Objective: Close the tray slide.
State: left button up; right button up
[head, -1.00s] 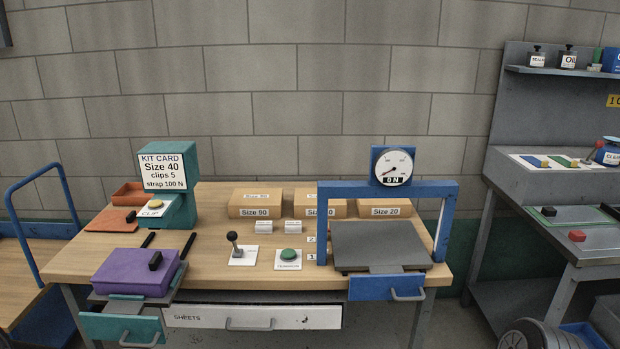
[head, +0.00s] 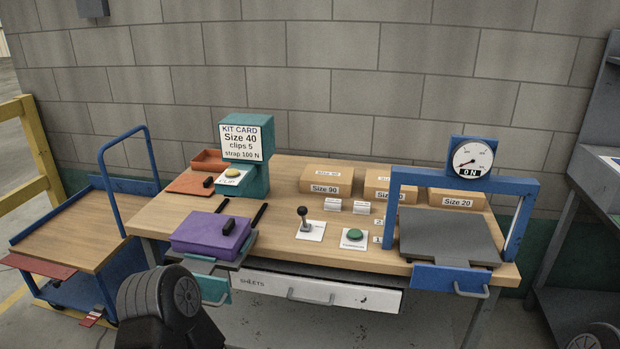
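At the left of the bench in the head view, a dark grey tray (head: 203,265) juts out past the front edge. A purple block (head: 212,236) with a small black knob on top lies on it. Two black bars (head: 259,214) stick up beside and behind the block. A teal drawer front (head: 214,290) sits below the tray, partly hidden by my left arm. I cannot tell for certain which of these is the tray slide. Neither gripper shows; only dark arm parts of mine are at the bottom left and bottom right.
The white SHEETS drawer (head: 345,294) is pulled out a little. A lever (head: 304,220), a green button (head: 354,235) and a blue press frame (head: 520,215) stand on the bench (head: 290,262). A blue cart (head: 75,240) stands left.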

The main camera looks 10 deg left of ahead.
aim_at(214, 289)
jog(key=u, duration=1.25)
